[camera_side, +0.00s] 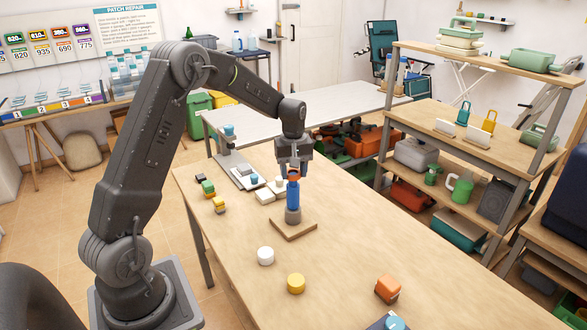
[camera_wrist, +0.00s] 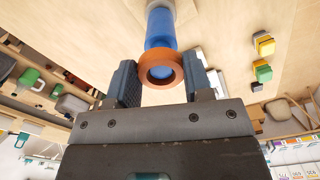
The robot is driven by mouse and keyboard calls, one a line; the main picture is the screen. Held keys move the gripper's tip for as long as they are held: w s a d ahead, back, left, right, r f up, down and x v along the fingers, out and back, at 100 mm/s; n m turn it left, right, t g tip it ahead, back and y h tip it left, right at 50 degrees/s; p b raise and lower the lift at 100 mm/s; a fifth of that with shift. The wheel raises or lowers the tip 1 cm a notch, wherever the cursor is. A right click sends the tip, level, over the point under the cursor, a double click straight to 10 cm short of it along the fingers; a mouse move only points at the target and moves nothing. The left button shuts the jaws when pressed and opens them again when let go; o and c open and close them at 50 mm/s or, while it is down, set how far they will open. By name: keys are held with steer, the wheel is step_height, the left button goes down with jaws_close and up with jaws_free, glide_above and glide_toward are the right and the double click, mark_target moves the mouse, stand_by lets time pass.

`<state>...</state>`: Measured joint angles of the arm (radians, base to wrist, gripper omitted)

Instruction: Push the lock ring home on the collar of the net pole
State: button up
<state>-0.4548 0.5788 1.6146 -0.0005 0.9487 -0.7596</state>
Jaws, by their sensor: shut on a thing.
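The net pole (camera_side: 293,196) is a blue upright shaft rising from a grey fitting (camera_side: 293,215) on a square wooden base (camera_side: 293,230). The orange lock ring (camera_side: 294,176) is at the upper end of the blue shaft. My gripper (camera_side: 294,168) points down over the pole, shut on the ring. In the wrist view, the ring (camera_wrist: 147,77) sits between the two finger pads of my gripper (camera_wrist: 160,82), with the blue shaft (camera_wrist: 159,30) extending beyond it. I cannot tell whether the ring is around the shaft or at its end.
A white disc (camera_side: 265,256), a yellow disc (camera_side: 296,284) and an orange block (camera_side: 388,289) lie on the near tabletop. Small coloured blocks (camera_side: 208,189) and white blocks (camera_side: 264,195) lie left of the pole. The table right of the base is clear.

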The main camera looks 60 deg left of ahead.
mark_target(294, 175)
steer(key=shift+f, duration=1.35)
steer(key=o, duration=1)
steer(key=shift+c, duration=0.2)
steer(key=shift+r, duration=0.1)
step_height(294, 175, up, 14)
